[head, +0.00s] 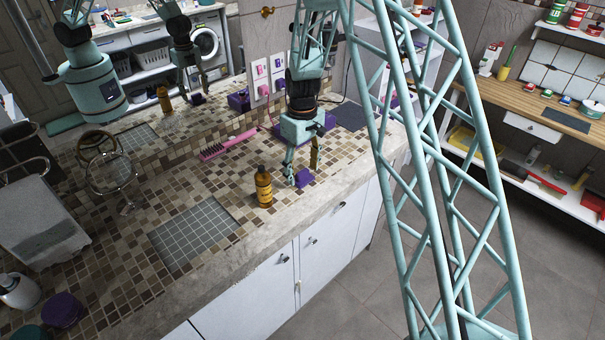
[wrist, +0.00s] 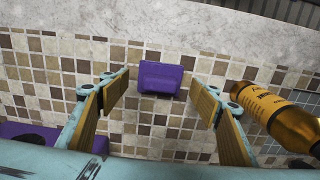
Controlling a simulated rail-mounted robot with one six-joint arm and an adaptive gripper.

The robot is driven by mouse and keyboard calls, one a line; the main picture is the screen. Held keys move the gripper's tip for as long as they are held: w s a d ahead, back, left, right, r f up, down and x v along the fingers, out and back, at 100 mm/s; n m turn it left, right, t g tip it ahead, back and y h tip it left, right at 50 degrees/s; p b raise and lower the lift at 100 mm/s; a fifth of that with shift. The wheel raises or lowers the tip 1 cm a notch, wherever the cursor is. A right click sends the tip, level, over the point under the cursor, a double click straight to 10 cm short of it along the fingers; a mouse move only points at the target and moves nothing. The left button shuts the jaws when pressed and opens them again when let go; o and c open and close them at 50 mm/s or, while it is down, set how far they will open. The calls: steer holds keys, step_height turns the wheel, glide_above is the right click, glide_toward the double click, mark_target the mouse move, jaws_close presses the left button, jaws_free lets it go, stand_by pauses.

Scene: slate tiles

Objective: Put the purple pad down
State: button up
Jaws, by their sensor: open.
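The purple pad (head: 304,178) lies on the brown-and-cream tiled counter, near its front edge, below my gripper (head: 304,173). In the wrist view the pad (wrist: 161,77) shows as a small purple block on the tiles, between and just beyond the open fingertips. My gripper (wrist: 163,95) has its wood-coloured finger pads spread wide, with a visible gap on each side of the purple pad. Nothing is held. The exact height of the fingertips above the counter is hard to tell.
An amber bottle (head: 264,190) stands left of my gripper; it is close by in the wrist view (wrist: 280,115). A pink brush (head: 228,145), a grey grid mat (head: 192,232) and a round stand mirror (head: 112,172) are farther left. A wall mirror runs behind the counter.

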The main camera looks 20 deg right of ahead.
mark_target(302, 172)
step_height(302, 172, up, 10)
steer(key=shift+r, duration=0.25)
stand_by(0.4)
stand_by(0.7)
